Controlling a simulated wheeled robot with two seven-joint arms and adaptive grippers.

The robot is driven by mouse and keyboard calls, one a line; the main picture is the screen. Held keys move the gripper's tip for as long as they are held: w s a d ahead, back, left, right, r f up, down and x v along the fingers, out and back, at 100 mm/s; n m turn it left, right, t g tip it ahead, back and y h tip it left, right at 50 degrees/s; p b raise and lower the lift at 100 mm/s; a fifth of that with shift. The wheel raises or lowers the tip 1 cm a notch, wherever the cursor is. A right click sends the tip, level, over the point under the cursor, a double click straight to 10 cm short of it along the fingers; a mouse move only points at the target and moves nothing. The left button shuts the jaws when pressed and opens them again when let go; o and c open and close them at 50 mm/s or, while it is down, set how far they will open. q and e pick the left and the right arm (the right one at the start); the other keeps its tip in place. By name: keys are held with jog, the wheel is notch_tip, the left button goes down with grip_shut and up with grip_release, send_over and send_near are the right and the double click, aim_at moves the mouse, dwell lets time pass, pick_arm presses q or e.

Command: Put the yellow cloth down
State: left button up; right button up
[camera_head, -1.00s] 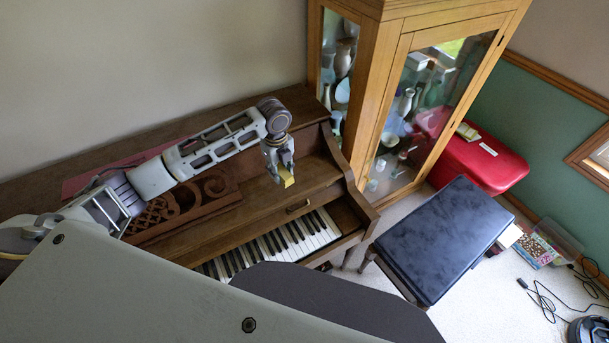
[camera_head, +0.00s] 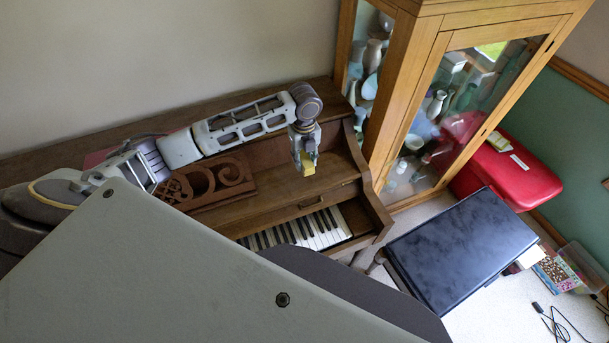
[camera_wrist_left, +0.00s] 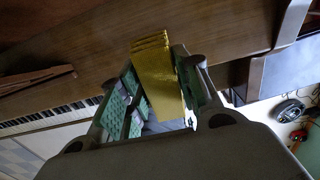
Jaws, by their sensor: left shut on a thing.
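The yellow cloth (camera_head: 309,170) shows small at the tip of my left gripper (camera_head: 306,165) in the head view. In the left wrist view the cloth (camera_wrist_left: 157,75) looks like a folded, layered yellow pad between the fingers of my left gripper (camera_wrist_left: 160,100). The gripper is shut on it. In the head view the gripper hangs over the right part of the brown upright piano (camera_head: 270,200), above its keyboard side. I cannot tell the exact gap between cloth and piano. My right gripper is not in view.
Piano keys (camera_head: 310,230) lie below the gripper. A carved music stand (camera_head: 205,182) is to its left. A glass-fronted cabinet (camera_head: 420,60) stands close on the right. A black-topped bench (camera_head: 460,245) and a red box (camera_head: 515,170) stand further right.

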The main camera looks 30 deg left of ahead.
aim_at(304, 158)
pick_arm(q)
jog(key=shift+f, duration=2.35)
jog(key=shift+f+p, duration=0.45)
jog(key=shift+f, duration=1.45)
jog(key=shift+f, duration=0.1)
jog(key=o, duration=0.9)
notch_tip(304, 158, up, 12)
jog(key=shift+r+b, duration=0.15)
jog(key=shift+b, duration=0.6)
jog(key=shift+s, duration=0.2)
